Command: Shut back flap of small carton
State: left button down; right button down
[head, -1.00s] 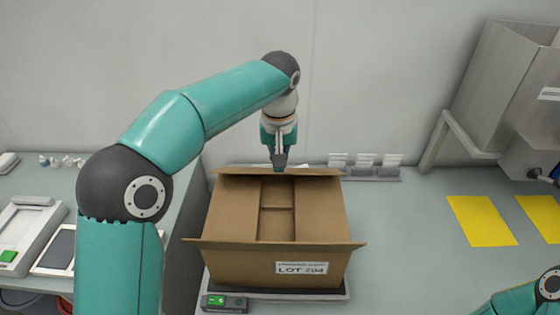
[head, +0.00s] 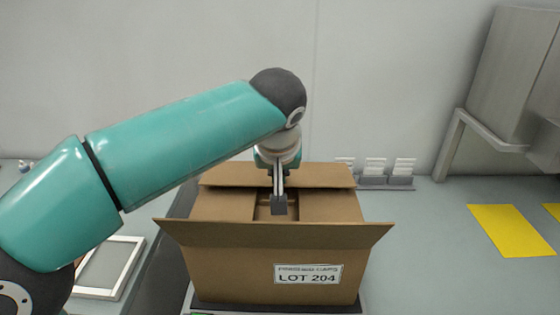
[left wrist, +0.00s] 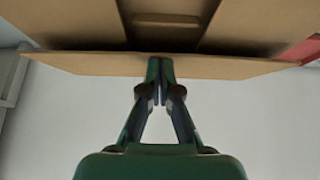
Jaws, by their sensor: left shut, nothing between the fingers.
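The small carton (head: 230,275) is brown, with a label reading LOT 204 on its front. Its back flap (head: 230,174) leans forward over the back of the top, partly folded down. The front flap (head: 200,235) stands open outward. The two side flaps (head: 232,207) lie folded in with a gap between them. My left gripper (head: 279,208) is shut and empty, pointing down at the back flap's front edge. In the left wrist view its fingertips (left wrist: 160,66) meet the back flap (left wrist: 90,64) near the middle; exact contact is unclear. My right gripper is not in view.
The carton stands on a flat scale-like base (head: 300,307). A small rack with pale cards (head: 375,170) is behind it to the right. A yellow mat (head: 510,230) and a grey metal chute (head: 510,75) are at the right. The table between carton and mat is clear.

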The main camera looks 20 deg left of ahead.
pick_arm(q)
jog(key=shift+s+f+b, duration=0.15)
jog(key=shift+f+b, duration=0.15)
jog(key=shift+f, duration=0.15)
jog(key=shift+d+r, duration=0.1)
jog(key=shift+r, duration=0.05)
dwell(0.3)
